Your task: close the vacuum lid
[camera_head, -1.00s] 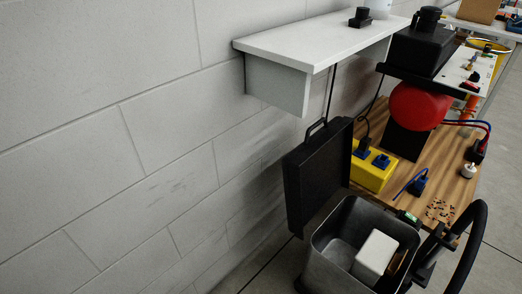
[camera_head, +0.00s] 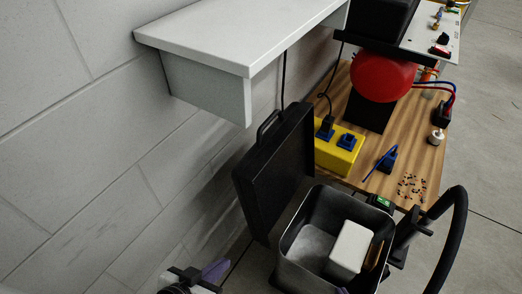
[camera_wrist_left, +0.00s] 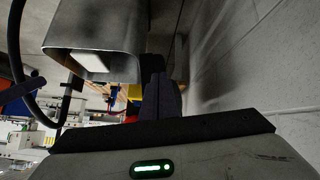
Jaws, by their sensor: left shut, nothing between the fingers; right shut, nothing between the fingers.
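The vacuum's grey bin (camera_head: 303,262) stands open at lower centre in the head view, with a white block (camera_head: 350,247) inside. Its black lid (camera_head: 277,172) with a handle stands nearly upright on the bin's left, beside the wall. In the left wrist view the bin (camera_wrist_left: 100,27) is at upper left. My left gripper (camera_head: 216,270) is shut and empty, below and left of the lid, apart from it. Its fingers also show in the left wrist view (camera_wrist_left: 160,95). Only a purple tip of my right gripper (camera_head: 342,290) shows at the bottom edge, in front of the bin; it is shut.
A white shelf (camera_head: 240,40) juts from the wall above the lid. A wooden bench (camera_head: 372,190) behind the bin holds a yellow socket box (camera_head: 338,150), a red round tank (camera_head: 381,76) and small parts. A black hose (camera_head: 457,235) arches at the bin's right.

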